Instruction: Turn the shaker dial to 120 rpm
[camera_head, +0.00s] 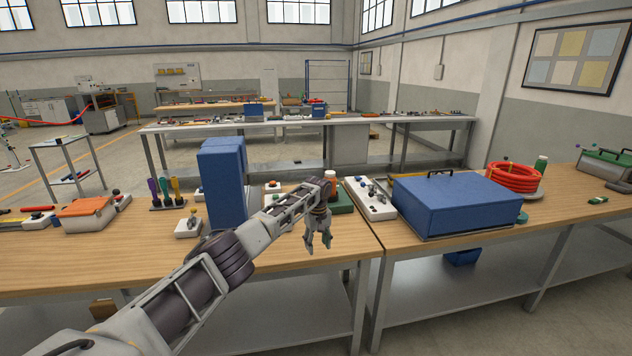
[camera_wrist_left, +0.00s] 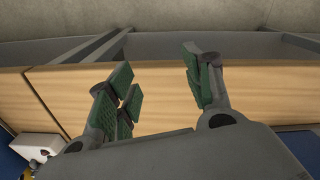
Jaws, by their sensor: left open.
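I cannot make out for sure which item is the shaker, and no rpm marking is readable. A white panel with several knobs (camera_head: 370,198) lies on the bench just right of my left gripper. My left gripper (camera_head: 318,242) is open and empty, pointing down near the front edge of the bench. In the left wrist view its green-padded fingers (camera_wrist_left: 160,92) are spread with nothing between them. A white item with dark and yellow parts (camera_wrist_left: 38,147) shows at that view's lower left. My right gripper is out of view.
A tall blue box (camera_head: 222,185) stands left of my forearm. A large blue case (camera_head: 457,203) sits on the right bench. A green item (camera_head: 341,202) and a small brown bottle (camera_head: 330,177) are close behind the gripper. The wooden bench top (camera_head: 100,258) is clear at front left.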

